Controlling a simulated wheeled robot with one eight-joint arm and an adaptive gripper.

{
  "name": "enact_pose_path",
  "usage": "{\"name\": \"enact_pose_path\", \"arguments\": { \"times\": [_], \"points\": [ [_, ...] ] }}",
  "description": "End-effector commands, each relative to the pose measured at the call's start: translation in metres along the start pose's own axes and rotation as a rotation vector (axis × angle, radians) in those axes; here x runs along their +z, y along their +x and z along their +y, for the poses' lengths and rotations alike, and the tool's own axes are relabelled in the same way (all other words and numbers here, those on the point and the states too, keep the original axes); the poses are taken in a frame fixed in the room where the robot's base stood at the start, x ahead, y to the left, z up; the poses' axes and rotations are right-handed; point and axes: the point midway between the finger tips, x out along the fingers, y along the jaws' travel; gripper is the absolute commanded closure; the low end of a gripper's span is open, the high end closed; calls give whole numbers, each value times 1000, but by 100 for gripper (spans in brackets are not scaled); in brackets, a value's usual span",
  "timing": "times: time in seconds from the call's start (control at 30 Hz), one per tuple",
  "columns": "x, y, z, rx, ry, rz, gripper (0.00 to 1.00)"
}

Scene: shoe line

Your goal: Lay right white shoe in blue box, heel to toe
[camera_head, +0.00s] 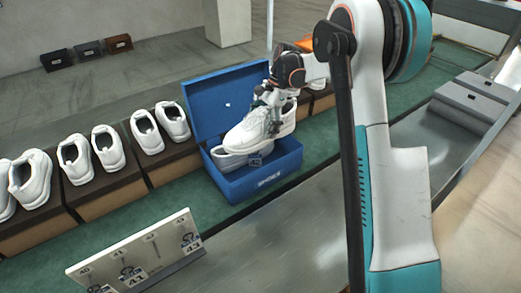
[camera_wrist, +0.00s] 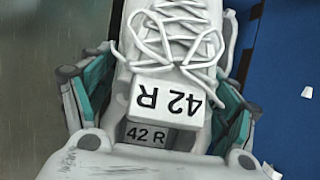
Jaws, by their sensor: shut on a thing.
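The white laced shoe (camera_head: 250,131) is held in my gripper (camera_head: 272,103), just above the open blue box (camera_head: 274,182). My gripper is shut on it, with fingers on both sides of the laced upper. In the wrist view, the white shoe (camera_wrist: 172,68) shows a tag reading "42 R" between the gripper's fingers (camera_wrist: 165,95). Another pale shoe (camera_head: 227,160) lies inside the box, partly covered by the held one. Whether the two shoes touch cannot be told. The box's lid (camera_head: 205,108) stands open at the back.
More white shoes (camera_head: 107,147) stand on brown boxes (camera_head: 105,191) in a row to the left. A white size board (camera_head: 135,252) stands in front. Grey boxes (camera_head: 470,95) lie at the right. Small dark boxes (camera_head: 88,50) sit on the far floor.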

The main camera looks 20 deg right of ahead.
Motion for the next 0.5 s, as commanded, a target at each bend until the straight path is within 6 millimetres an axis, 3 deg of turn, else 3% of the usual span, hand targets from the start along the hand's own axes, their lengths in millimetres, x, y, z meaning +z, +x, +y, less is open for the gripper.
{"name": "enact_pose_path", "arguments": {
  "times": [0.03, 0.2, 0.5],
  "points": [
    [-6, 14, 0, 0, 0, 0, 60],
    [-16, 39, 0, 0, 0, 0, 60],
    [-24, 58, 0, 0, -1, 0, 60]
  ]
}}
